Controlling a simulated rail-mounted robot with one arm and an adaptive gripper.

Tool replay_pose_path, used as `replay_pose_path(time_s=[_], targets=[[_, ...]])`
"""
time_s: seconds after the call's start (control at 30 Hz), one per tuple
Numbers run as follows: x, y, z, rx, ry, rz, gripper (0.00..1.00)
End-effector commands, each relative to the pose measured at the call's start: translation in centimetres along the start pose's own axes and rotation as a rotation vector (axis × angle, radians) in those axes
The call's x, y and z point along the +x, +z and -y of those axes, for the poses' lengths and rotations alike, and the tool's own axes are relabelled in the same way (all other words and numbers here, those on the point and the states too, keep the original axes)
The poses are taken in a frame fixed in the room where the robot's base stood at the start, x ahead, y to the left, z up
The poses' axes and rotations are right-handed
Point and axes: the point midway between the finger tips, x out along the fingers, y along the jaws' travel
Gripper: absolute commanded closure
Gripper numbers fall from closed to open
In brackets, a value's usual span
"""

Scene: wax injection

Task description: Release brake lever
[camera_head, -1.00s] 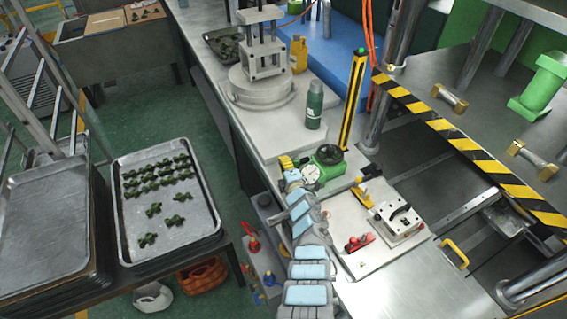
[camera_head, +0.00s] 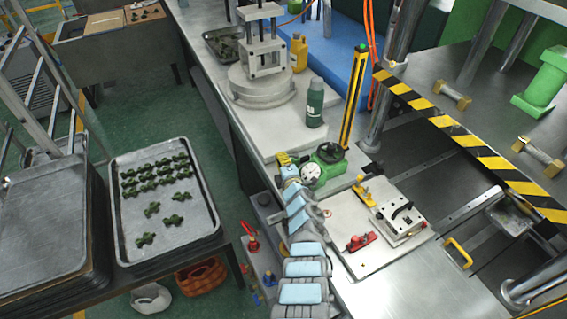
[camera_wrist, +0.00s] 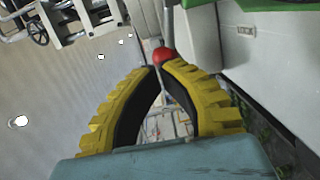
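A red ball knob (camera_wrist: 163,56) on a thin metal rod (camera_wrist: 167,22) shows in the wrist view, just at my fingertips; it looks like the brake lever's end. My gripper (camera_wrist: 161,67) has yellow ribbed fingers with black inner pads. The fingers arch inward and their tips are nearly together at the knob's lower edge. I cannot tell whether the tips touch or hold the knob. In the head view my gripper (camera_head: 283,160) is beside a green device with a dial (camera_head: 324,165), and the knob cannot be made out there.
A plate with a metal fixture (camera_head: 402,222) and a red toggle clamp (camera_head: 360,241) lies to the right of my arm. A green bottle (camera_head: 315,103) stands behind. A striped yellow-black bar (camera_head: 465,142) borders the press. A tray of green parts (camera_head: 203,210) is at left.

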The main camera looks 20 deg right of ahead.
Motion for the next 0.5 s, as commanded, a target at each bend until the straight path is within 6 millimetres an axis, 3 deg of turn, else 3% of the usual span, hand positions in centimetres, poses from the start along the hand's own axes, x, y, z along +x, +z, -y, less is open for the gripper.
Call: replay_pose_path(time_s=[0.5], targets=[[3.1, -0.3, 0.2, 0.0, 0.001, 0.0, 1.0]])
